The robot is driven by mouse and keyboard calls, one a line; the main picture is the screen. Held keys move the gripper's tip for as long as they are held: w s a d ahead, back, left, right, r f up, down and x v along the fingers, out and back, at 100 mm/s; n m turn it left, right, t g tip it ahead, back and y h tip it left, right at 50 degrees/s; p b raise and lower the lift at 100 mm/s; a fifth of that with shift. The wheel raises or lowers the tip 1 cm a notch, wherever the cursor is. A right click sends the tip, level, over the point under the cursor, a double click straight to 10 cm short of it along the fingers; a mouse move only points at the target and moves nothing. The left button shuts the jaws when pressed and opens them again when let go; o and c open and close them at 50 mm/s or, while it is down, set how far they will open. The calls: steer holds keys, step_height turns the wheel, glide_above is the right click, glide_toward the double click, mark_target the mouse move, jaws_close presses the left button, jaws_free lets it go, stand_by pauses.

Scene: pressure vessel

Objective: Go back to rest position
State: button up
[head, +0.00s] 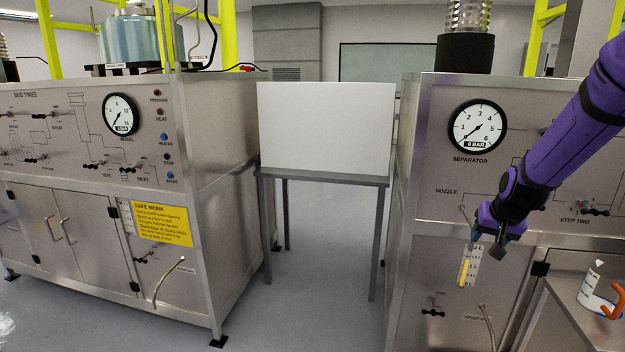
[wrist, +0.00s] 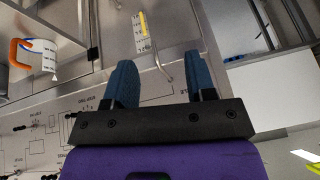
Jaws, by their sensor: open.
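My gripper (head: 490,240) hangs at the end of my purple arm, in front of the separator panel (head: 440,177) on the right in the head view. In the wrist view my gripper (wrist: 155,82) has its two blue fingers spread apart with nothing held between them. A bent metal nozzle tube (wrist: 162,68) shows just beyond the fingertips there. A level gauge with a yellow column (head: 465,270) sits below my gripper in the head view and also shows in the wrist view (wrist: 142,30). Whether the fingers touch the tube cannot be told.
A white box (head: 325,125) sits on a small table (head: 320,178) between the two skids. Open floor (head: 320,315) lies in front of that table.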

steer(key=s+a+r+n, duration=0.1)
steer(key=s+a+r, duration=0.4)
steer(key=s+r, duration=0.4)
steer(key=s+a+r+n, duration=0.1)
steer(key=s+a+r, duration=0.1)
steer(key=s, duration=0.6)
steer(key=s+a+r+n, duration=0.1)
steer(key=s+r, duration=0.3)
steer(key=s, duration=0.4)
steer(key=s+a+r+n, duration=0.1)
steer(key=s+a+r, duration=0.2)
steer(key=s, duration=0.5)
steer(key=shift+a+r+y, duration=0.2)
steer(key=shift+a+y, duration=0.1)
steer(key=shift+a, duration=0.1)
